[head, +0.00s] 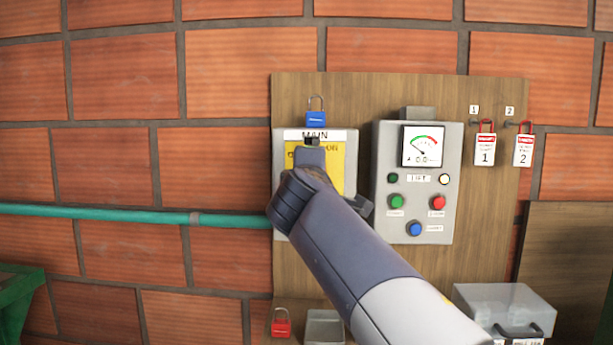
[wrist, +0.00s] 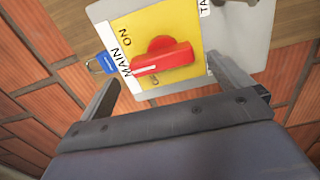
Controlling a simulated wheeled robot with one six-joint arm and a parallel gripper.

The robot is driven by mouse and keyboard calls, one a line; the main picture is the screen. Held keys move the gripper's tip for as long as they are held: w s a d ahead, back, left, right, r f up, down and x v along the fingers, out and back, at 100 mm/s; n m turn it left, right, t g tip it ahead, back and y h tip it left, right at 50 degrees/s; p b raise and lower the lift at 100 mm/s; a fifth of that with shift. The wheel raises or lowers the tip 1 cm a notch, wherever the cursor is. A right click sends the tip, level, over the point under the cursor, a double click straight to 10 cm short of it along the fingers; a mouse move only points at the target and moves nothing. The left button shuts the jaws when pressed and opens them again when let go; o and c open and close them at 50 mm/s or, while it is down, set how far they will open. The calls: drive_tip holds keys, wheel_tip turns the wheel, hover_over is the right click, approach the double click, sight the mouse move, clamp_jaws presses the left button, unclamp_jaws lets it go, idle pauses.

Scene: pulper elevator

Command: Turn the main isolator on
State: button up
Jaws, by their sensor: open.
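The main isolator is a grey box (head: 284,150) with a yellow plate under a MAIN label (head: 333,135). In the wrist view its red handle (wrist: 162,58) stands out from the yellow plate (wrist: 145,25). The handle's long end points toward the MAIN label (wrist: 120,62), with the ON mark (wrist: 125,38) to one side. A partly hidden mark is on the other side. My gripper (wrist: 165,92) is open, its fingers on either side of the handle's span in the picture, with no clear contact. In the head view my gripper (head: 312,144) and arm hide the handle.
A blue padlock (head: 316,119) hangs above the isolator. To the right is a control box (head: 382,215) with a meter and several buttons. Tags 1 (head: 485,151) and 2 (head: 523,152) hang further right. A red padlock (head: 281,324) and clear box (head: 503,308) are below.

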drive_tip(key=s+b, duration=0.1)
drive_tip(key=s, duration=0.5)
drive_tip(key=shift+a, duration=0.15)
drive_tip(key=shift+w, duration=0.15)
drive_tip(key=w+p, duration=0.1)
drive_tip(key=w, duration=0.2)
drive_tip(key=w+p, duration=0.1)
drive_tip(key=w, duration=0.6)
drive_tip(key=shift+w+d+p, duration=0.35)
drive_tip(key=shift+w+p, duration=0.05)
drive_tip(key=shift+s+f, duration=0.1)
